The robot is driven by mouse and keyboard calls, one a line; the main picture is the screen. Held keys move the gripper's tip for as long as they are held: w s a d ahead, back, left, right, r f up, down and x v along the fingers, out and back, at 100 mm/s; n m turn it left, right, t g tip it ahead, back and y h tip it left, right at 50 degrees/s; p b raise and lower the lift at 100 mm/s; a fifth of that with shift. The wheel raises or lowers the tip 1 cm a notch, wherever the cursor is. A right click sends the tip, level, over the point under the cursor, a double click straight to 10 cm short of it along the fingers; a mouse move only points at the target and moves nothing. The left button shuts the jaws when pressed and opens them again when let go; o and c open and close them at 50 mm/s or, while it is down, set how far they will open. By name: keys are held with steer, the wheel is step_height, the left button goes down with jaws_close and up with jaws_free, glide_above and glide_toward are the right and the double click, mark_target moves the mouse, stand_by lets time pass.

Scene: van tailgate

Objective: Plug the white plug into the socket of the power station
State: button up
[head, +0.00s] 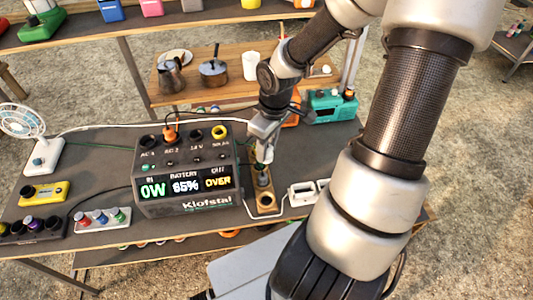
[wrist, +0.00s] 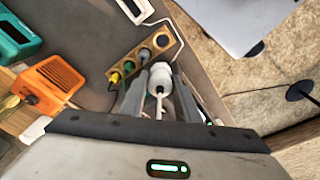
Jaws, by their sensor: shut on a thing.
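The white plug (wrist: 160,78) is between the two fingers of my gripper (wrist: 158,100) in the wrist view, with its cord trailing toward the palm. In the head view my gripper (head: 262,157) is just right of the power station, above a wooden holder (head: 265,203), and largely hides the plug. The dark power station (head: 187,180) has a row of sockets on its top, labelled AC and others. An orange plug (head: 169,133) sits in one AC socket. The AC socket at left (head: 147,142) looks empty. The display reads 0W, 65% and OVER.
The wooden holder (wrist: 121,67) carries yellow, green and grey plugs and has an open hole. A white fan (head: 40,155), yellow box (head: 44,192) and knob strip (head: 103,218) stand left. A white adapter (head: 307,192) and teal radio (head: 332,106) stand right. Cables cross the table.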

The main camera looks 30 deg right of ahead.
steer(key=shift+r, duration=0.45)
steer(key=w+a, duration=2.9)
steer(key=a, duration=0.1)
steer(key=shift+a+b, duration=0.35)
steer(key=shift+a, duration=0.05)
steer(key=shift+f+b, duration=1.25)
steer(key=shift+f, duration=0.95)
steer(key=shift+f, duration=0.15)
